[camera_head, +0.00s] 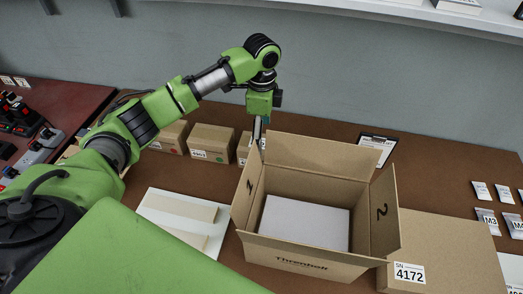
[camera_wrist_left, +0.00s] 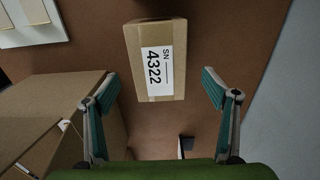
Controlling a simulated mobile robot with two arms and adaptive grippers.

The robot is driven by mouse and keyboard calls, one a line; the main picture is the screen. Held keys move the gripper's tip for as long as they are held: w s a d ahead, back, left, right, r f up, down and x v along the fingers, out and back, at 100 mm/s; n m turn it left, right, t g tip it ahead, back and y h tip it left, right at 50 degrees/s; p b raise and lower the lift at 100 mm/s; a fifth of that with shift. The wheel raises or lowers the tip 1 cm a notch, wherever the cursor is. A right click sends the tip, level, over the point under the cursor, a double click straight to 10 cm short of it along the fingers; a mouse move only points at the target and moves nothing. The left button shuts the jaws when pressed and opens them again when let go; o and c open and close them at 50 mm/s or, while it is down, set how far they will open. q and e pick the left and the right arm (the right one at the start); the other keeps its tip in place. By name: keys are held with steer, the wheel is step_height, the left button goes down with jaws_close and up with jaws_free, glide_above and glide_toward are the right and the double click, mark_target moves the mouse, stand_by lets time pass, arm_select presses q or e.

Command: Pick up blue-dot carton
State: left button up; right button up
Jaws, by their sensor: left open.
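No blue dot is visible. My left gripper (camera_head: 258,132) points down beside the right carton, behind the large open box. In the left wrist view, my left gripper (camera_wrist_left: 156,82) is open and empty. A carton labelled SN 4322 (camera_wrist_left: 155,30) lies beyond and between its fingertips, apart from them. My right gripper is out of view.
A large open box (camera_head: 312,258) holding a pale block (camera_head: 305,222) stands close in front of the gripper; its side shows in the wrist view (camera_wrist_left: 55,105). A closed box labelled 4172 (camera_head: 450,240) lies right. A white board (camera_head: 160,204) lies left. A clipboard (camera_head: 378,143) is behind.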

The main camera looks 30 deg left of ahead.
arm_select(q)
step_height(320, 180, down, 3)
steer(key=shift+w+r, duration=0.1)
steer(key=f, duration=0.5)
steer(key=shift+s+a+p, duration=0.1)
steer(key=shift+s+p, duration=0.1)
steer(key=shift+p, duration=0.2)
steer(key=c, duration=1.5)
